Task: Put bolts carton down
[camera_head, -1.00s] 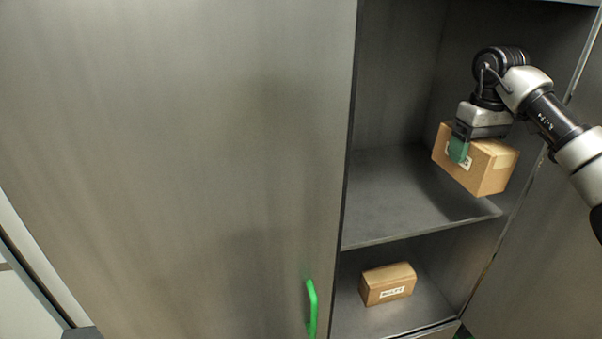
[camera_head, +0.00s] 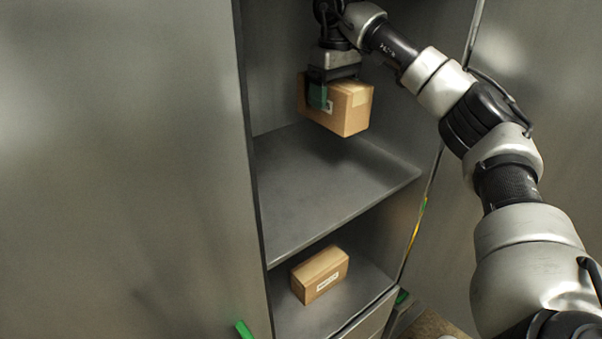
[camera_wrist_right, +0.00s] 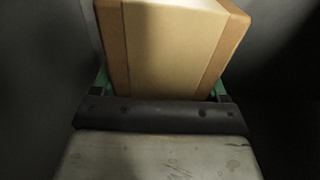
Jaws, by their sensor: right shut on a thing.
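My right gripper (camera_head: 328,92) is shut on a brown cardboard carton (camera_head: 349,110) with a pale label, partly covered by the green finger. It holds the carton inside the open cabinet, above the upper shelf, with a gap seeming to show below it. In the right wrist view the carton (camera_wrist_right: 176,45) sits between the green fingertips (camera_wrist_right: 160,88), its tape strip facing the camera. A second, similar carton (camera_head: 320,276) with a white label rests on the lower shelf. The print on both labels is too small to read. My left gripper is not in view.
The grey upper shelf (camera_head: 320,190) is bare. The lower shelf (camera_head: 345,307) has free room around its carton. A large metal door (camera_head: 120,160) with a green handle (camera_head: 243,330) stands at the left. A metal panel (camera_head: 545,110) stands at the right.

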